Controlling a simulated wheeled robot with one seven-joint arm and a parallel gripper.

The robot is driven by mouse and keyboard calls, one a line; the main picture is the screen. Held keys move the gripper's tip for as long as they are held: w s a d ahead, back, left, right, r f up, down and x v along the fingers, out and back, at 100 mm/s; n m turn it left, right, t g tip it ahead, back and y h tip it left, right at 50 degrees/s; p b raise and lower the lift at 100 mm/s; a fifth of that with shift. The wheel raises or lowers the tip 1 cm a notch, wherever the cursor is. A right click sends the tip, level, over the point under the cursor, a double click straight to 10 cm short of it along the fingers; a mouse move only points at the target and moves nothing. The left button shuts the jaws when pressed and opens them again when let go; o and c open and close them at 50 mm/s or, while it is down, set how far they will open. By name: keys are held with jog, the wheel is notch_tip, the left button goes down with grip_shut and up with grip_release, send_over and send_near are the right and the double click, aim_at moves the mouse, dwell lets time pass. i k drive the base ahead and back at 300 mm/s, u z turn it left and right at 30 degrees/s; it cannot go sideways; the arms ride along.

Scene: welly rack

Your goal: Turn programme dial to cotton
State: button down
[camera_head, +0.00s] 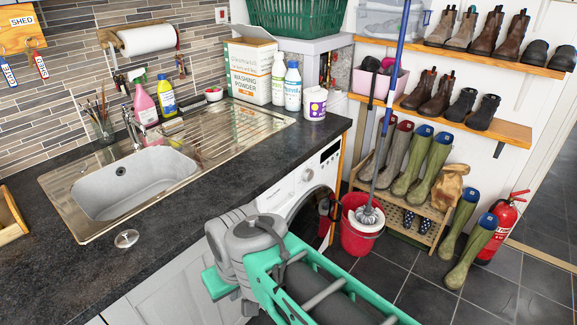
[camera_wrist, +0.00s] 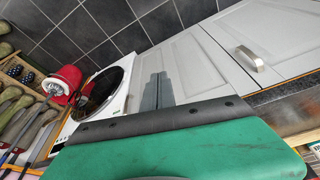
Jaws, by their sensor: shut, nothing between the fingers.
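The white washing machine (camera_head: 273,199) stands under the worktop, its control panel facing the room. A round, pale programme dial (camera_head: 307,175) shows on that panel; its pointer and labels are too small to read. In the wrist view the washing machine (camera_wrist: 122,72) is at the left with its dark round door (camera_wrist: 97,92); I cannot make out the dial there. My gripper (camera_wrist: 160,76) shows as grey fingers, closed together and empty, in front of a pale cupboard door and apart from the machine. In the head view my arm hides the gripper.
The dark worktop (camera_head: 235,160) overhangs the machine and cupboards (camera_head: 165,275). A red bucket (camera_head: 356,240) with a mop stands on the tiled floor right of the machine, beside the welly rack (camera_head: 405,218). A cupboard handle (camera_wrist: 249,59) sticks out in the wrist view.

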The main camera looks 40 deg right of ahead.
aim_at(308, 174)
jog(key=z, duration=0.05)
jog(key=k, duration=0.5)
jog(key=z, duration=1.85)
jog(key=i, duration=1.15)
jog(key=u, duration=2.4)
